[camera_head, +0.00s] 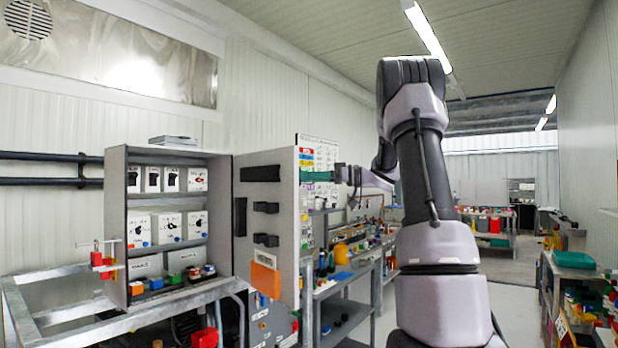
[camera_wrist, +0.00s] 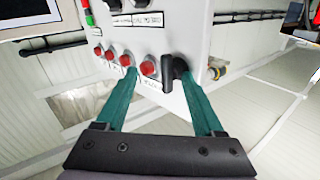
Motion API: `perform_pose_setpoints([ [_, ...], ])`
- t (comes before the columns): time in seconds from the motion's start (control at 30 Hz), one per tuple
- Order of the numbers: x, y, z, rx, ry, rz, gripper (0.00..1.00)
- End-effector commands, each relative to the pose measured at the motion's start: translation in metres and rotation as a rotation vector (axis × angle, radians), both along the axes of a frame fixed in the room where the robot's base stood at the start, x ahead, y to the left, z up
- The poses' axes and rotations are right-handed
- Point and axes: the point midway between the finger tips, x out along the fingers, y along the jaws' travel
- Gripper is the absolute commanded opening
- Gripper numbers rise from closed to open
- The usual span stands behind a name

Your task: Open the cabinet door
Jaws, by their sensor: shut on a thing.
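The grey cabinet (camera_head: 114,225) on the left stands open, with several shelves of boxes and switches showing. Its door (camera_head: 245,222) is swung out to the right, and its inner face shows black holders and an orange pocket. My gripper (camera_head: 310,176) is at the door's outer edge, its green fingers partly hidden by the door. In the wrist view the door's outer face (camera_wrist: 203,35) carries red buttons. There my gripper (camera_wrist: 158,72) has its fingers on either side of the black handle (camera_wrist: 168,73) and is shut on it.
A metal bench (camera_head: 60,332) stands under the cabinet. A shelf rack (camera_head: 348,290) with loose items stands just right of the door, close to my arm. Another cluttered rack (camera_head: 585,290) lines the right side. Some floor (camera_head: 515,310) is clear between them.

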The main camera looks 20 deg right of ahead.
Motion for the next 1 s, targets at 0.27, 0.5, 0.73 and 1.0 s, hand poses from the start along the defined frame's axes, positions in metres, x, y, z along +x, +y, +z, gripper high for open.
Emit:
perform_pose_setpoints([
  [0.27, 0.008, 0.005, 0.007, 0.024, -0.003, -0.016, 0.57],
  [0.5, 0.006, -0.001, 0.007, 0.023, -0.003, -0.019, 0.57],
  [0.73, -0.011, -0.037, 0.006, 0.019, -0.004, -0.02, 0.57],
  [1.0, -0.035, -0.083, 0.005, 0.011, -0.005, -0.011, 0.57],
])
